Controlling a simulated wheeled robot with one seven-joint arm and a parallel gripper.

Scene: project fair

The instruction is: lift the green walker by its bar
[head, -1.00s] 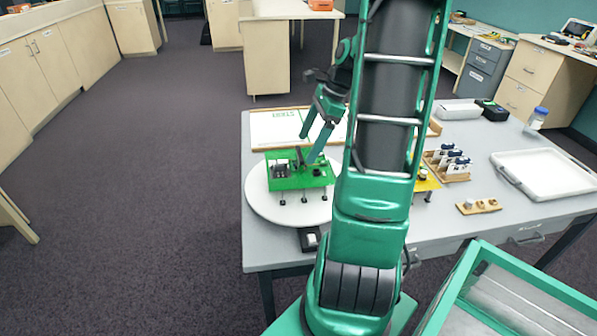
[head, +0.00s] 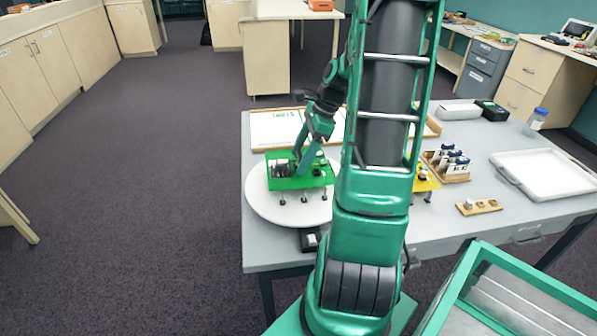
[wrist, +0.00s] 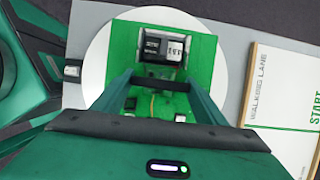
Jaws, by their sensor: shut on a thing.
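The green walker (head: 283,183) is a flat green plate on several thin dark legs, with small parts on top. It stands upright over a white round disc (head: 262,207), and its feet appear to rest there. In the wrist view the plate (wrist: 205,52) carries a black box with a white label (wrist: 160,48). A dark bar (wrist: 160,84) crosses between my fingertips. My gripper (head: 299,170) is lowered onto the top of the walker and shut on its bar. The fingertips' exact contact is small in the head view. My gripper also shows in the wrist view (wrist: 160,82).
A walking lane board (head: 275,127) lies behind the disc. A yellow walker (head: 425,181), a wooden rack (head: 455,175), a small wooden block holder (head: 480,207) and a white tray (head: 545,173) are to the right. A small dark box (head: 310,240) is at the disc's front.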

